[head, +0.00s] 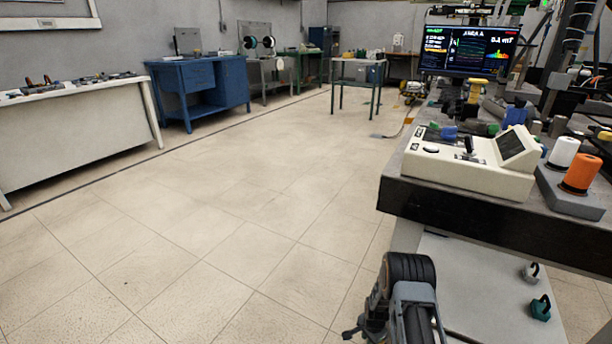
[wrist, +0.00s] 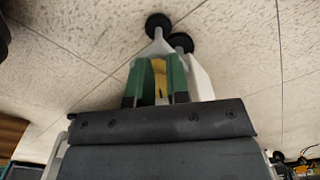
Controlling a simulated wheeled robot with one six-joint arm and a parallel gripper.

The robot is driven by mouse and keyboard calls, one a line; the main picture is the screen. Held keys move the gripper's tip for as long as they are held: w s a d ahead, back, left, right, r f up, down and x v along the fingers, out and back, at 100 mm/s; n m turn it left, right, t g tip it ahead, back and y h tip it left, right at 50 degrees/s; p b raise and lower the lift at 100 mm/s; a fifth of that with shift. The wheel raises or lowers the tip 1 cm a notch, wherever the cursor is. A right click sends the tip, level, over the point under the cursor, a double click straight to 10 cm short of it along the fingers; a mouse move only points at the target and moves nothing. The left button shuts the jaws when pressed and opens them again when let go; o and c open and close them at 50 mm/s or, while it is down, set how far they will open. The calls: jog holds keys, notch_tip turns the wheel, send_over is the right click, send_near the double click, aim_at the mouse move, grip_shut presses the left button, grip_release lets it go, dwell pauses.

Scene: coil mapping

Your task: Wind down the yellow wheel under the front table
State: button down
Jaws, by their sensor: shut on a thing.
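In the wrist view my gripper (wrist: 158,88) has two green fingers, shut on a narrow yellow piece (wrist: 159,76). I take it for the yellow wheel; most of it is hidden by the fingers. Just beyond the fingertips are a pale grey stem and two round black feet (wrist: 157,24) against the tiled floor. A white block (wrist: 200,82) is close beside the right finger. In the head view the front table (head: 440,205) stands at the right with a thick dark edge. My arm is low at its left side; the wheel does not show there.
On the front table are a cream control box (head: 470,170), a white spool (head: 563,153) and an orange spool (head: 581,174). A pale panel below (head: 480,290) carries two small knobs. Open tiled floor (head: 220,210) lies left, with a blue workbench (head: 198,85) behind.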

jog(key=shift+a+f+b, duration=0.25)
jog(key=shift+f+b, duration=0.15)
jog(key=shift+f, duration=0.25)
jog(key=shift+w+a+r, duration=0.1)
jog(key=shift+w, duration=0.25)
jog(key=shift+w+b, duration=0.1)
jog(key=shift+b, duration=0.25)
jog(key=shift+a+f, duration=0.2)
jog(key=shift+r, duration=0.1)
notch_tip(320, 180, up, 6)
jog(key=p, duration=0.4)
